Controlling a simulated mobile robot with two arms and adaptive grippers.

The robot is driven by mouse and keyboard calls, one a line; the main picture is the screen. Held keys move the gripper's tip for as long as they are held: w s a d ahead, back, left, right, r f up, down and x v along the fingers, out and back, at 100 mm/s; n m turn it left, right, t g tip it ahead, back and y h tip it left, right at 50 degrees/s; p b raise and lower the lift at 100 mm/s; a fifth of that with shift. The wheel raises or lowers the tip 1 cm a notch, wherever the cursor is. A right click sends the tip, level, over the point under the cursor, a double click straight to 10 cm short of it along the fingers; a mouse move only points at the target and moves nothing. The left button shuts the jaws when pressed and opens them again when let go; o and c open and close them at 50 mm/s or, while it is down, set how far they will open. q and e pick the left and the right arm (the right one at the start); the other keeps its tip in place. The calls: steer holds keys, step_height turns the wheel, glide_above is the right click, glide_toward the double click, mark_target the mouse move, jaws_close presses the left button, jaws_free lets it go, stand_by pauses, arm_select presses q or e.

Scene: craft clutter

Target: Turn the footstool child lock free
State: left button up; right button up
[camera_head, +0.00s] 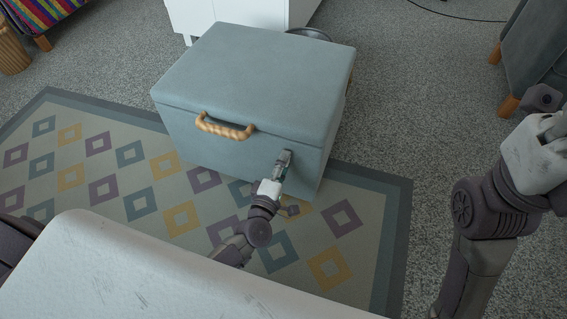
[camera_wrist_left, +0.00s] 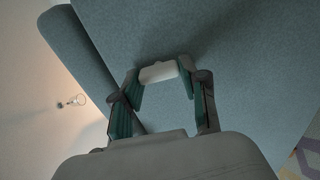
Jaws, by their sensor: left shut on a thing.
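The footstool (camera_head: 255,75) is a blue-grey upholstered box with a closed lid and a tan wooden handle (camera_head: 225,128) on its front. My left gripper (camera_head: 284,158) is at the right part of the front face, below the lid seam. In the left wrist view the left gripper (camera_wrist_left: 160,80) is shut on a small white piece, the child lock (camera_wrist_left: 158,72), against the blue-grey fabric (camera_wrist_left: 225,50). The fingers hide the lock in the head view. My right arm shows at the right, but its gripper's fingers cannot be made out.
A patterned rug (camera_head: 150,185) lies under and in front of the footstool. A white cabinet (camera_head: 250,12) stands behind it. A dark seat with wooden legs (camera_head: 540,55) is at the right. Grey carpet (camera_head: 420,100) is clear between them. A cable (camera_head: 450,14) lies at the back.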

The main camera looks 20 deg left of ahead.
stand_by(0.6)
arm_select(q)
steer(key=o, duration=1.1)
steer(key=shift+o, duration=0.2)
